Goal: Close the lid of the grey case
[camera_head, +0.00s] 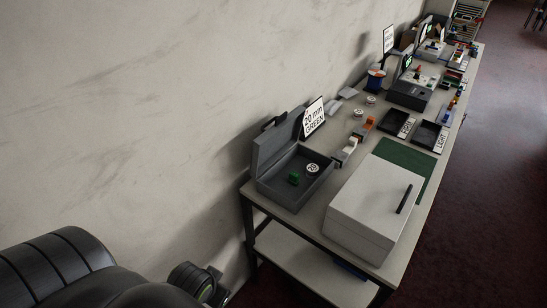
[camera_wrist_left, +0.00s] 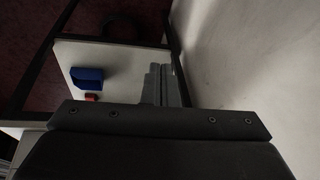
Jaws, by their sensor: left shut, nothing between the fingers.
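The grey case (camera_head: 300,192) stands open at the near end of the table, by the wall. Its lid (camera_head: 272,149) stands raised on the wall side, with a dark handle at its top edge. A small green object (camera_head: 294,178) and a round white label reading 20 (camera_head: 312,168) are inside. Part of my left arm shows at the bottom left of the head view, below and left of the case, apart from it. In the left wrist view my left gripper (camera_wrist_left: 160,72) is shut and empty, above a pale surface. The case is not seen there. My right gripper is not in view.
A pale box (camera_head: 365,215) with a dark handle stands right of the case, near the table's front edge. A sign reading 20 mm GREEN (camera_head: 314,118) stands behind the case. A blue bin (camera_wrist_left: 87,77) and a small red object (camera_wrist_left: 91,97) lie on the surface in the wrist view.

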